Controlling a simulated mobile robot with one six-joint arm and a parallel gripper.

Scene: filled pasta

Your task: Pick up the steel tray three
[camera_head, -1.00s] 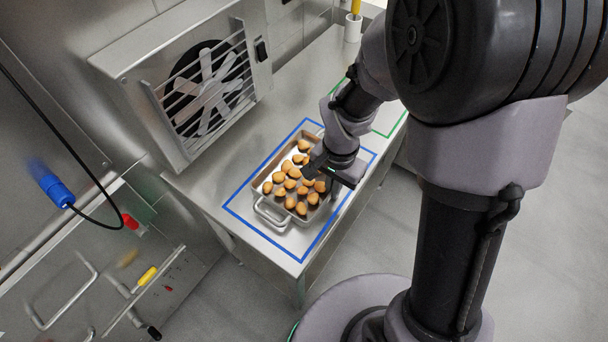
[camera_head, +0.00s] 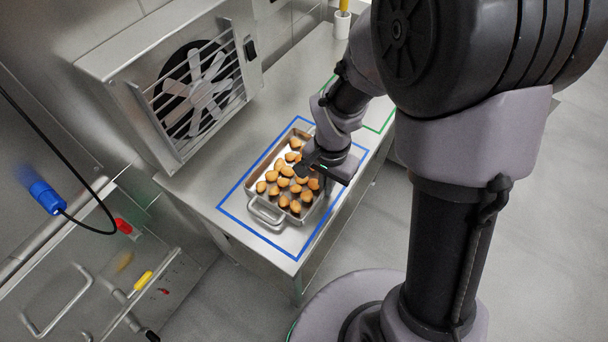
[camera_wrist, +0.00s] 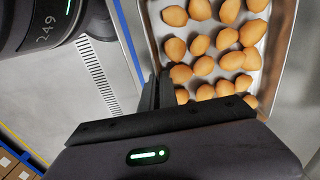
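The steel tray (camera_head: 250,202) is a shallow rectangular pan with a wire handle at its near end. It lies inside a blue outline on the steel counter and holds several golden filled pasta pieces (camera_head: 284,183). My gripper (camera_head: 308,168) is at the tray's right long side, pointing down at the rim. In the wrist view, the dark fingers (camera_wrist: 158,92) are at the tray's side wall (camera_wrist: 153,40), close beside the pasta. The gripper body hides part of that wall. I cannot tell whether the fingers are closed on the rim.
A steel fan unit (camera_head: 190,95) stands on the counter left of the tray. A green outline (camera_head: 385,120) marks counter space behind my arm. A white cup with a yellow handle (camera_head: 342,22) is at the far end. A blue plug with a black cable (camera_head: 47,198) hangs at left.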

